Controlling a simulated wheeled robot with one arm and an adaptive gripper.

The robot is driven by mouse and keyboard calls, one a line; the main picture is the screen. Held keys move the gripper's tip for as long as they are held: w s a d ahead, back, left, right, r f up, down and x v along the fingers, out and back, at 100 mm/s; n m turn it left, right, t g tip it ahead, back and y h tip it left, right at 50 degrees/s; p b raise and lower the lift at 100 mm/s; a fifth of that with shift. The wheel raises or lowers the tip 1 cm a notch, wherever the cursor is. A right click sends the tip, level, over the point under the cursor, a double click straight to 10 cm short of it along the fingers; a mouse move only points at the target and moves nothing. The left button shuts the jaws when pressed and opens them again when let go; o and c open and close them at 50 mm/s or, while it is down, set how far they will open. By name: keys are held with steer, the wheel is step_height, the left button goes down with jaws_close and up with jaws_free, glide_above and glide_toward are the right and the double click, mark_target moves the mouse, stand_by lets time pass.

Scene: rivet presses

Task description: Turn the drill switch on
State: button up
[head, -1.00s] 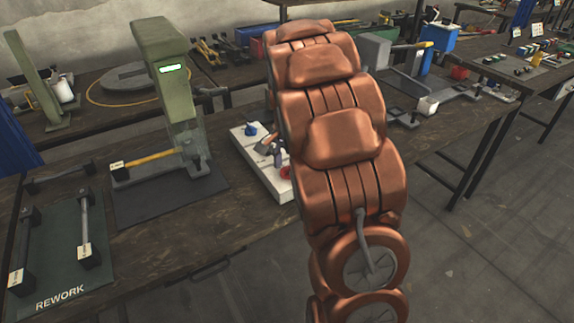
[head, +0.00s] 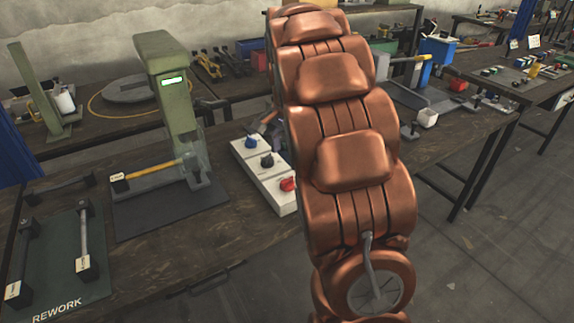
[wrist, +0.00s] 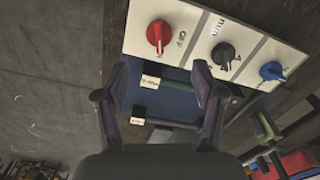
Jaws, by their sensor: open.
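A white control panel (head: 284,203) with a blue knob (head: 250,142), a black knob (head: 267,160) and a red knob (head: 288,184) sits on the workbench, partly hidden by my arm. In the wrist view the panel (wrist: 190,52) spans the top, with the red knob (wrist: 159,33) at left beside an "OFF" mark, the black knob (wrist: 224,54) in the middle and the blue knob (wrist: 272,71) at right. I cannot read which knob is marked for the drill. My gripper (wrist: 160,78) is open and empty, its fingertips below the red and black knobs in the picture, apart from them.
A green press (head: 172,95) stands left of the panel. A dark green REWORK mat (head: 62,270) holds labelled parts at the front left. In the wrist view, labelled parts lie on a blue surface (wrist: 176,103) beyond the fingers. Grey floor lies right of the bench.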

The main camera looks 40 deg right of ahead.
step_height(320, 180, up, 3)
steer(key=shift+f, duration=0.1)
stand_by(0.6)
steer(key=s+a+r+n+g+p, duration=0.15)
steer(key=s+a+n+p, duration=0.4)
steer(key=s+a, duration=0.85)
steer(key=s+a+f+n+p, duration=0.1)
steer(key=s+a+n, duration=0.2)
steer(key=s+n, duration=0.2)
steer(key=s+a+f+n, duration=0.1)
steer(key=s+a+n, duration=0.3)
steer(key=s, duration=0.7)
steer(key=shift+s+n+p, duration=0.35)
